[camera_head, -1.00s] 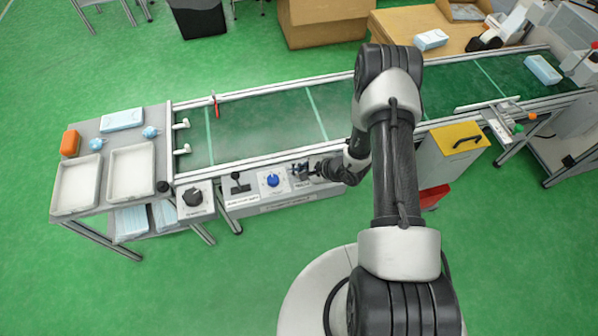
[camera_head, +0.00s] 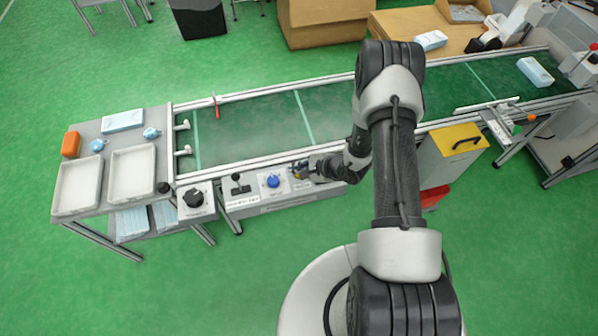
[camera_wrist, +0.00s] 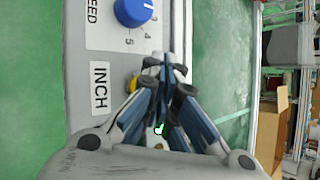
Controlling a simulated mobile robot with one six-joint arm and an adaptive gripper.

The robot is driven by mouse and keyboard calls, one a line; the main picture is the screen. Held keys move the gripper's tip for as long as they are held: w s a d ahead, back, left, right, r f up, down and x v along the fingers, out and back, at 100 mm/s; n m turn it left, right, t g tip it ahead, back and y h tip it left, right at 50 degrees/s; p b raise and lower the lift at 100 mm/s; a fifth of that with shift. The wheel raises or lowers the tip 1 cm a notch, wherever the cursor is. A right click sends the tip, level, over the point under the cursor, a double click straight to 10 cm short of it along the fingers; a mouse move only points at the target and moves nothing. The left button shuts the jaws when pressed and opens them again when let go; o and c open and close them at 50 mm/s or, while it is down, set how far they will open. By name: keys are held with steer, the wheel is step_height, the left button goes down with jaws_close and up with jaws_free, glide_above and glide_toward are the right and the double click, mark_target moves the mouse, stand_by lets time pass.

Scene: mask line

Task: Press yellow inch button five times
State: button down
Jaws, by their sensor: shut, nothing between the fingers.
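The yellow inch button (camera_wrist: 133,84) shows in the wrist view beside the white INCH label (camera_wrist: 100,88), partly covered by my fingers. My gripper (camera_wrist: 166,66) is shut and empty, its fingertips close beside the button. Whether they touch or press it I cannot tell. In the head view my gripper (camera_head: 301,170) is at the front control panel, right of the blue speed knob (camera_head: 273,181), and it mostly hides the button there.
The knob also shows in the wrist view (camera_wrist: 133,10). A joystick (camera_head: 240,186) and a black dial (camera_head: 194,197) are to the left. The green conveyor belt (camera_head: 255,119) runs behind the panel, with a blue-and-white pack (camera_head: 535,71) at its right end.

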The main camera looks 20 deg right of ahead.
mark_target(298, 176)
steer(key=shift+r+p, duration=1.5)
steer(key=shift+r, duration=1)
steer(key=r+m+p, duration=0.1)
steer(key=m, duration=0.5)
steer(key=d+r+m+p, duration=0.1)
steer(key=m+p, duration=0.1)
steer(key=m, duration=0.5)
steer(key=w+r+m+p, duration=0.1)
steer(key=m+p, duration=0.1)
steer(key=m, duration=0.4)
steer(key=shift+d+r+t+h, duration=0.25)
steer(key=shift+r+t+h, duration=0.05)
steer(key=shift+r+h, duration=0.1)
steer(key=shift+f, duration=0.1)
step_height(298, 176, down, 9)
steer(key=b, duration=0.6)
steer(key=shift+b, duration=0.3)
